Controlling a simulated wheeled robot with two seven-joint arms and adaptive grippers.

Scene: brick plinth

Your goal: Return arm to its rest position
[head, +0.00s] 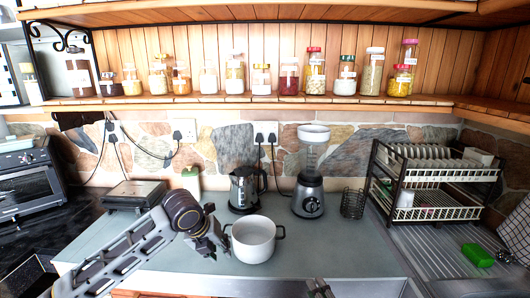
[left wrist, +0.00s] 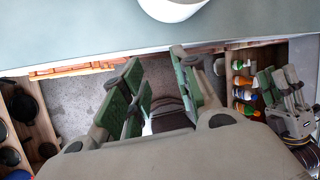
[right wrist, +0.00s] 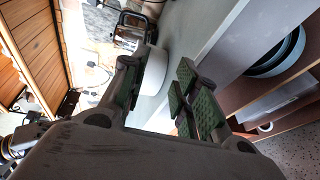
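My left arm (head: 135,245) reaches in from the left in the head view. Its gripper (head: 213,243) appears just left of the white pot (head: 254,240). In the left wrist view the left gripper (left wrist: 160,85) is open and empty, pointing down over the floor in front of the counter; the pot (left wrist: 172,7) shows at the top edge. My right gripper (head: 320,289) is only partly visible at the bottom edge of the head view. In the right wrist view it (right wrist: 158,90) is open and empty, with the pot (right wrist: 153,72) beyond its fingers.
The grey counter (head: 345,245) holds a kettle (head: 246,188), a blender (head: 309,185) and a closed grill (head: 135,194). A dish rack (head: 432,180) stands right. Open lower shelves with bottles (left wrist: 241,80) show in the left wrist view.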

